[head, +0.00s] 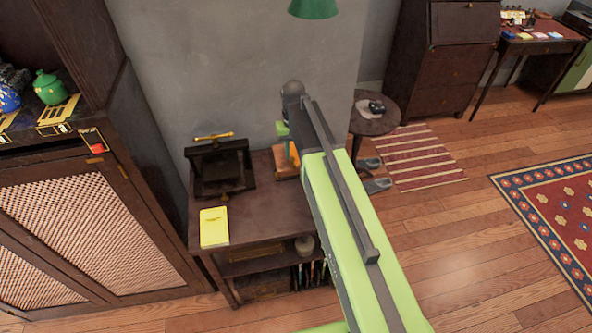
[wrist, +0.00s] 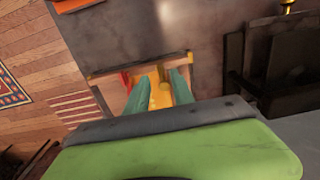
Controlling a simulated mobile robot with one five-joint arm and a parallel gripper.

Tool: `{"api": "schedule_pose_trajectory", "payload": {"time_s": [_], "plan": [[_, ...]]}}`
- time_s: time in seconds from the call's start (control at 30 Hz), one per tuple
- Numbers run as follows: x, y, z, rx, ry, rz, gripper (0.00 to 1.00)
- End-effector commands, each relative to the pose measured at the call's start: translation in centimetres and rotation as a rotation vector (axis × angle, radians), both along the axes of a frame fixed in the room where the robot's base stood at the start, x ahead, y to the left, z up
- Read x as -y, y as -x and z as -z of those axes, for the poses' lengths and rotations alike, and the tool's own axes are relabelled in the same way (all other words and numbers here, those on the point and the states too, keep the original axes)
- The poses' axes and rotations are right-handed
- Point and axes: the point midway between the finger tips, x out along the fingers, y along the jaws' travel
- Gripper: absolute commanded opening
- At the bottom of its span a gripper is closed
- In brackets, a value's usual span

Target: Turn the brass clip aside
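My gripper (wrist: 160,78) shows in the wrist view as two teal fingers set apart, over a shallow wood-edged box or frame (wrist: 103,74). A yellow, brass-coloured piece (wrist: 158,97) shows between the fingers. It may be the brass clip, but its shape is not clear, and I cannot tell whether a finger touches it. A red piece (wrist: 126,80) lies to the left of the fingers. In the head view my arm hides most of this spot. Only an orange-brown part (head: 284,165) shows beside it on the small dark table (head: 262,205).
A dark press (head: 222,170) with a brass handle stands left on the table, with a yellow book (head: 214,228) in front. A grey wall (head: 230,70) stands behind.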

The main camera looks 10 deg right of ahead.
Motion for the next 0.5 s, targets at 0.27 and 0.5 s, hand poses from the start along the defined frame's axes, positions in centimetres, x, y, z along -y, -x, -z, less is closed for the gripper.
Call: {"api": "schedule_pose_trajectory", "payload": {"time_s": [0.27,0.5], "plan": [[0.0,0.0,4.3,0.000,0.000,0.001,0.29],[0.1,0.0,4.1,0.000,0.000,0.001,0.29]]}}
